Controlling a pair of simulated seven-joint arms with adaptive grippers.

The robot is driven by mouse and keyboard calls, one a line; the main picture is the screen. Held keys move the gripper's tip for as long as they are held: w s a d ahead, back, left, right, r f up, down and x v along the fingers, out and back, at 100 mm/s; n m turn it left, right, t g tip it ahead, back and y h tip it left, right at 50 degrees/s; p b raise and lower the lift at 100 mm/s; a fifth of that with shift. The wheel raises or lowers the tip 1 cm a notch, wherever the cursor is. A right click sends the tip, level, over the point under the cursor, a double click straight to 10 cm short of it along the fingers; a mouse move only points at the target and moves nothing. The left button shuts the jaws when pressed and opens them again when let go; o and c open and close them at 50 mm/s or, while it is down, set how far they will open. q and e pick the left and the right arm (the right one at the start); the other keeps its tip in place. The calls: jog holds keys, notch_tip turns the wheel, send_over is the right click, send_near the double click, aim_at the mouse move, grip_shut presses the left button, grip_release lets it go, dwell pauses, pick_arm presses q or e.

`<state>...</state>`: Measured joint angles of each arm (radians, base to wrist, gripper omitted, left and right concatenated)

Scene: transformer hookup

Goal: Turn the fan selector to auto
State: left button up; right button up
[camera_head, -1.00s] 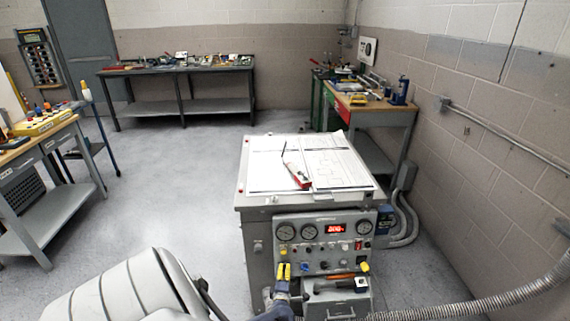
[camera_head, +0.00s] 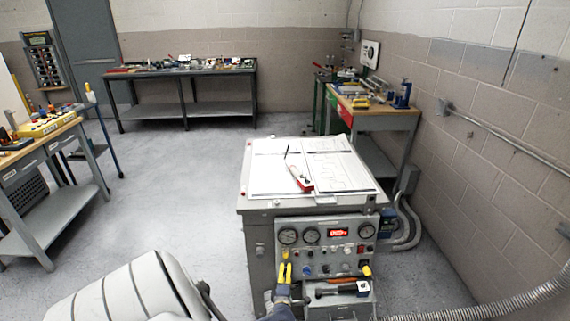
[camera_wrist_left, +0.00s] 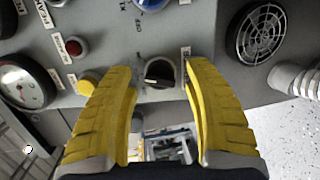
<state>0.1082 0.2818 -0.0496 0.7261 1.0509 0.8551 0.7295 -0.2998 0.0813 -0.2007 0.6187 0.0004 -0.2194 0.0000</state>
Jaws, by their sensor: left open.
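A black rotary selector knob (camera_wrist_left: 160,72) with a light pointer mark shows on the grey control panel in the left wrist view. Its labels are too small to read fully. My left gripper (camera_wrist_left: 160,78) is open, with its yellow fingers on either side of the knob; I cannot tell whether they touch it. In the head view the left gripper (camera_head: 284,272) is in front of the lower left of the control panel (camera_head: 325,247), on the grey cabinet.
The panel carries gauges (camera_head: 288,235), a red display (camera_head: 338,232) and several buttons. A yellow button (camera_wrist_left: 88,84) and a round black grille (camera_wrist_left: 259,34) flank the knob. An open drawer (camera_head: 340,290) sits below the panel. Papers (camera_head: 310,165) lie on the cabinet top.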

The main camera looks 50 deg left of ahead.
pick_arm(q)
jog(key=v, duration=1.2)
jog(key=shift+c, duration=0.3)
jog(key=shift+d+f, duration=0.15)
jog(key=shift+d, duration=0.25)
jog(key=shift+c, duration=0.5)
jog(key=d+r+n+g, duration=0.4)
jog(key=d+r+n, duration=0.15)
jog(key=n, duration=1.15)
jog(key=x, duration=1.2)
jog(key=r+x, duration=0.1)
jog(key=x, duration=0.5)
jog(key=shift+a, duration=0.2)
jog(key=shift+f, duration=0.1)
